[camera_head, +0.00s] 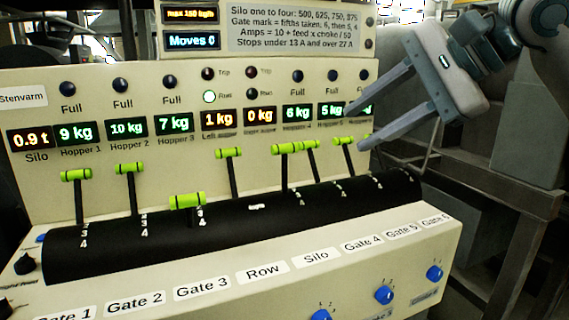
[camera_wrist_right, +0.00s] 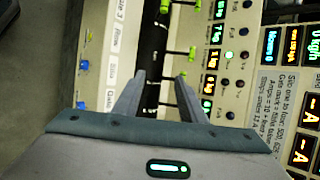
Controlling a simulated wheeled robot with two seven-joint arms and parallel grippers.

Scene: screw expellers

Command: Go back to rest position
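My right gripper (camera_head: 354,130) is at the right end of the panel in the head view, its two fingers apart and nothing visibly held. One finger overlaps the rightmost display; the other covers part of the rightmost green handle. My left gripper is not in view.
The control panel (camera_head: 120,85) carries a row of green-handled levers, including a lower Gate 3 lever (camera_head: 187,201), over a black drum (camera_head: 110,245). Blue knobs (camera_head: 384,295) sit on the front. A display (camera_head: 191,40) reads Moves 0. Grey metal framework (camera_head: 480,168) stands at right.

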